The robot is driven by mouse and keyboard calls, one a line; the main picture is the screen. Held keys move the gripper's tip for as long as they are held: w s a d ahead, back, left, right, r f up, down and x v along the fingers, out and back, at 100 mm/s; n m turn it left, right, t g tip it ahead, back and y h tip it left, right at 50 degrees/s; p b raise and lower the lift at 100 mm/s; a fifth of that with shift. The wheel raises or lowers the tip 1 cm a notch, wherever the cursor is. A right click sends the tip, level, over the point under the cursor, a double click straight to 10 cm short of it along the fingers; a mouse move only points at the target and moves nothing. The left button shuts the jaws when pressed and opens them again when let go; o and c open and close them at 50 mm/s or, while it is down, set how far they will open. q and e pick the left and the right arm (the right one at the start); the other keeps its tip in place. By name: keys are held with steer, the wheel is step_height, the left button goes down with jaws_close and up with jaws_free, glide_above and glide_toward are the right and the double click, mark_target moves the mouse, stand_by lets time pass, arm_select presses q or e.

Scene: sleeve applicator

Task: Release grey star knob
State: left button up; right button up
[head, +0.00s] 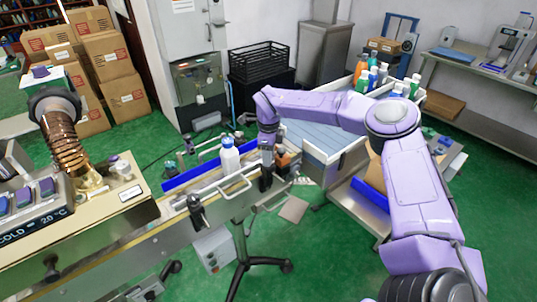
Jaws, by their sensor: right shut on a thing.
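My right gripper (266,182) reaches down from the purple arm to the near rail of the conveyor (185,212). Its dark fingers are shut at the rail, just right of a white bottle with a blue cap. The grey star knob is hidden between the fingers, and its shape cannot be made out. The white bottle (230,160) stands upright on the conveyor, apart from the fingers. My left gripper is not in view.
A white handle (237,189) and a black clamp knob (197,213) sit on the near rail. A blue guide rail (190,174) runs behind. The sleeve machine (70,215) stands left. A crate of bottles (378,82) stands behind my arm. Green floor is open in front.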

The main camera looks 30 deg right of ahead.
steer(key=shift+r, duration=0.1)
steer(key=o, duration=1)
steer(key=shift+d, duration=0.1)
steer(key=shift+o, duration=0.2)
step_height(320, 180, up, 10)
steer(key=b, duration=0.2)
steer(key=shift+r, duration=0.2)
steer(key=shift+s, duration=0.1)
